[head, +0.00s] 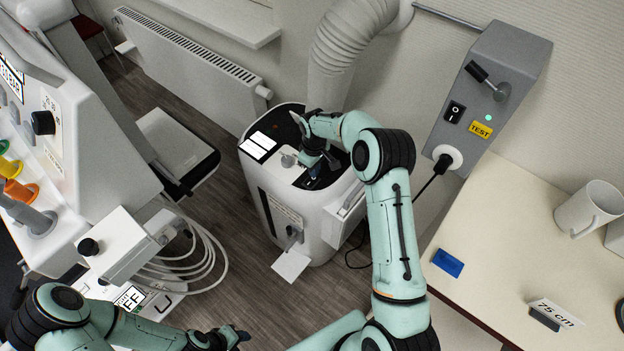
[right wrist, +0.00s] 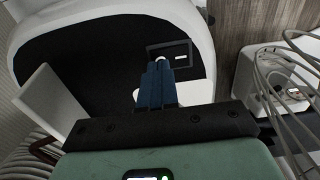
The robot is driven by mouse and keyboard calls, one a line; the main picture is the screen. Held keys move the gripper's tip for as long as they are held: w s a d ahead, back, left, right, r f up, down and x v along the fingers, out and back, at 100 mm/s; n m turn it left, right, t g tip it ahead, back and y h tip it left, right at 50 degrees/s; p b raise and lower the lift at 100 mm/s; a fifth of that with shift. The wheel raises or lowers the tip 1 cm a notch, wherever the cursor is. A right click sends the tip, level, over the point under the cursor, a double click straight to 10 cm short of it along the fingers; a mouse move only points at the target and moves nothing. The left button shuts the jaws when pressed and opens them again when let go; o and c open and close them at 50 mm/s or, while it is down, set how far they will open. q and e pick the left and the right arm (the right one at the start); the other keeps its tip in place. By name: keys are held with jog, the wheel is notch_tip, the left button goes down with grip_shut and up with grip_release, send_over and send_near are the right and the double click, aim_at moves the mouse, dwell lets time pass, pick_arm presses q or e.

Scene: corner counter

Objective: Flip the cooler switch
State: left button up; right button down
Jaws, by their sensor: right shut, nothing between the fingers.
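The cooler (head: 262,196) is a rounded white unit with a black top panel, standing on the floor with a thick pale hose rising behind it. My right gripper (head: 313,180) is shut and empty over the right part of that panel. In the right wrist view its blue fingers (right wrist: 155,80) point at a small dark framed plate (right wrist: 180,56) with a pale stub, probably the switch. The fingertips are very close to it; I cannot tell whether they touch. The arm hides this spot in the head view. My left gripper (head: 236,337) is low at the bottom edge, its jaws unclear.
A grey wall box (head: 490,85) carries a rocker switch, a lever and a yellow TEST label. A table (head: 505,235) at the right holds a mug (head: 590,208) and a blue block (head: 447,262). A machine with looped hoses (head: 190,260) stands left.

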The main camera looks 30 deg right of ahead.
pick_arm(q)
jog(key=shift+s+f, duration=0.2)
pick_arm(e)
jog(key=shift+f, duration=0.85)
jog(key=shift+w+r+p, duration=0.1)
jog(key=shift+r+p, duration=0.3)
jog(key=shift+r, duration=3.15)
pick_arm(q)
jog(key=shift+w+r, duration=1)
jog(key=shift+w, duration=0.25)
